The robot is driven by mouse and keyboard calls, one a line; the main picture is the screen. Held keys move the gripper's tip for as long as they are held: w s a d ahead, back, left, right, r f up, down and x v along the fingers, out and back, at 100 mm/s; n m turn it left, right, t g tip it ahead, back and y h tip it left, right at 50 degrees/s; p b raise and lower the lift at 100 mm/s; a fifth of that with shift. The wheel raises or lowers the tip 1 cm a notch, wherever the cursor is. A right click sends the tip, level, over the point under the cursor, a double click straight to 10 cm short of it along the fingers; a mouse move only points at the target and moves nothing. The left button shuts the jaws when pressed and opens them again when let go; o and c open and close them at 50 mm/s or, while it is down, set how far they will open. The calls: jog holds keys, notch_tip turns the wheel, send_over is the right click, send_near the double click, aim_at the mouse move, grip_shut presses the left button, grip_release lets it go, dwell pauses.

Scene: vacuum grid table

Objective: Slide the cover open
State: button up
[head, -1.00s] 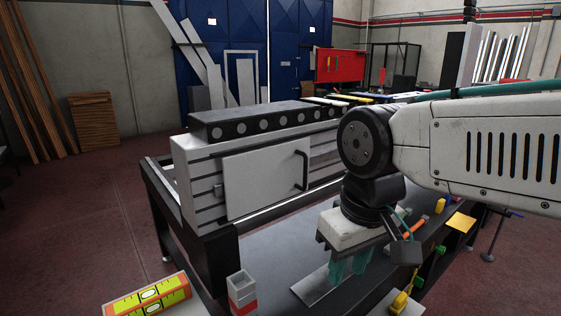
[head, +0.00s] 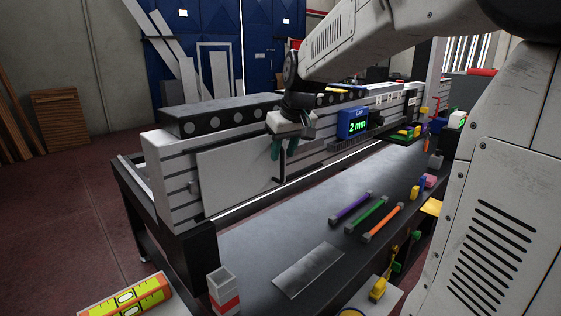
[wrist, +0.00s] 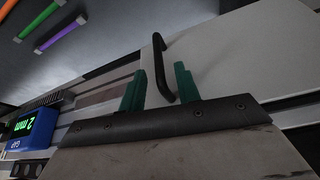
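The cover (head: 232,178) is a flat pale grey panel on the front of the slatted grey fence. Its black upright handle (head: 279,171) is at the right edge. In the wrist view, the cover (wrist: 245,52) fills the upper right and the bent handle (wrist: 159,66) rises from it. My gripper (head: 284,148) is at the handle's upper part. Its green fingers (wrist: 160,87) stand apart, with the handle showing between them, closer to the right finger. I cannot tell whether either finger touches it.
A blue gauge (head: 353,123) reading "2 mm" is mounted on the fence right of the handle. Purple, green and orange bars (head: 383,222) and a metal plate (head: 308,270) lie on the dark table. A spirit level (head: 125,296) is at front left.

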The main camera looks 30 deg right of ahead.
aim_at(281, 160)
jog(key=x, duration=0.4)
jog(key=shift+s, duration=0.1)
grip_shut()
